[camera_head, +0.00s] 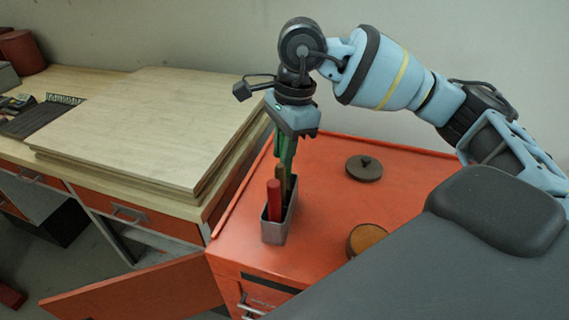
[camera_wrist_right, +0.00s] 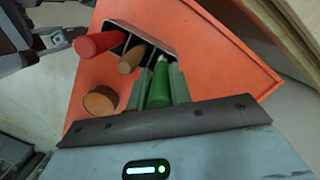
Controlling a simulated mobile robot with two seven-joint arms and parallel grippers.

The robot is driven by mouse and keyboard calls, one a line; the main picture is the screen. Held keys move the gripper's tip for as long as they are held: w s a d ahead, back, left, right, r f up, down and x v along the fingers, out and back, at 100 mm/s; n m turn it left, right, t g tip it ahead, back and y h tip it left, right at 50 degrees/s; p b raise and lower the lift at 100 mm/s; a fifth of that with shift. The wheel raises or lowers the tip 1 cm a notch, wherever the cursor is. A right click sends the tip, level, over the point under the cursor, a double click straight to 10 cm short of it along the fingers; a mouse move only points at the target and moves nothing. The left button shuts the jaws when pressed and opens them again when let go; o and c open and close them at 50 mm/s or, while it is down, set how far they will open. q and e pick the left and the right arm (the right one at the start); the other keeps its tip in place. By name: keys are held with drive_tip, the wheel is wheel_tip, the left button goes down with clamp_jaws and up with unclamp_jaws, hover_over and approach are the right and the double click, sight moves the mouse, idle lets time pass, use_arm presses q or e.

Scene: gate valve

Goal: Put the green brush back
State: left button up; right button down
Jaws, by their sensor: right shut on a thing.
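My right gripper (camera_head: 288,138) points down above the grey metal holder (camera_head: 275,232) on the orange cabinet top. It is shut on the green brush (camera_wrist_right: 159,88), whose green handle lies between the two fingers in the wrist view. The handle's pale end is at the holder's end compartment in that view. I cannot tell whether it is inside the compartment or above it. A red handle (camera_head: 273,200) and a brown handle (camera_wrist_right: 131,59) stand in the other compartments of the holder, which also shows in the wrist view (camera_wrist_right: 122,27).
A dark round lidded piece (camera_head: 364,168) and an orange-brown round piece (camera_head: 367,238) lie on the orange cabinet top (camera_head: 325,205) right of the holder. Stacked wooden boards (camera_head: 150,120) lie to the left. An orange cabinet door (camera_head: 140,292) hangs open below.

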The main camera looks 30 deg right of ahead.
wheel_tip(320, 180, down, 3)
drive_tip(key=shift+f, duration=0.4)
drive_tip(key=shift+f, duration=0.2)
drive_tip(key=c, duration=1.3)
unclamp_jaws()
drive_tip(key=shift+r, duration=0.2)
